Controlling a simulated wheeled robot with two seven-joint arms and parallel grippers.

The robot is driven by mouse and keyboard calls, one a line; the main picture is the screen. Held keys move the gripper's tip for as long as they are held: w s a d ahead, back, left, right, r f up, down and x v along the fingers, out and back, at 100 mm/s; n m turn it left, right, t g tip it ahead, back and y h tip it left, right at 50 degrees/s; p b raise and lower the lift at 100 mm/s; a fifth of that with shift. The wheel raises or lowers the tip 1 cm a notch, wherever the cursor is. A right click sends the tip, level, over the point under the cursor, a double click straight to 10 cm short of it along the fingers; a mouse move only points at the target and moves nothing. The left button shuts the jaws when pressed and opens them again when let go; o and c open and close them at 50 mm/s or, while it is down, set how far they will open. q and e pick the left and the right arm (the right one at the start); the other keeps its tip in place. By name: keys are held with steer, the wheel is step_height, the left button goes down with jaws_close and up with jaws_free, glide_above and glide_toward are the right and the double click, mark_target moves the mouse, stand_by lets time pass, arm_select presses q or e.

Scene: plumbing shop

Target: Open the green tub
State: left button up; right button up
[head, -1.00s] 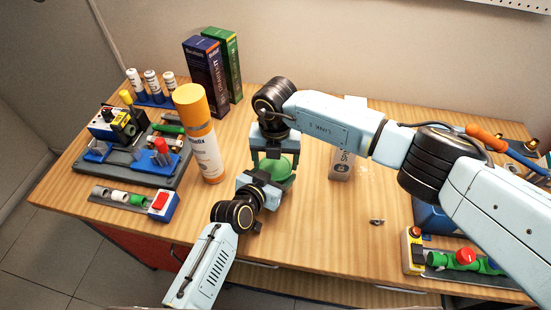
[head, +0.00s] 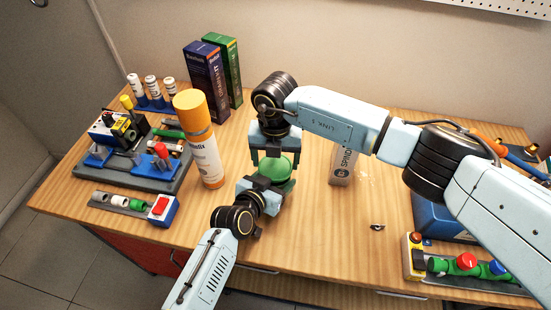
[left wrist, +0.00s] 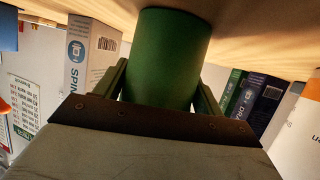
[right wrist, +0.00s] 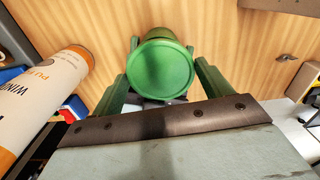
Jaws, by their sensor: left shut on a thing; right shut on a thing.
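The green tub (head: 277,170) is at the middle of the table, partly hidden by both grippers. Its round green body (left wrist: 165,60) fills the middle of the left wrist view. My left gripper (head: 268,185) is shut on the body from the front, low down. My right gripper (head: 275,158) points down from above and is shut on the tub's lid. The round green lid (right wrist: 160,68) shows between its fingers in the right wrist view. I cannot tell whether a gap separates lid and body.
A tall orange-capped can (head: 203,150) stands close left of the grippers. A SPINDLE box (head: 343,166) stands to the right. Two upright boxes (head: 207,82) are behind. A fixture board (head: 130,160) is at left, a button strip (head: 465,268) at right. The front middle is mostly clear.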

mark_target(276, 164)
step_height(276, 164, up, 4)
steer(key=shift+f, duration=0.15)
arm_select(q)
steer(key=o, duration=1.4)
steer(key=shift+o, duration=0.2)
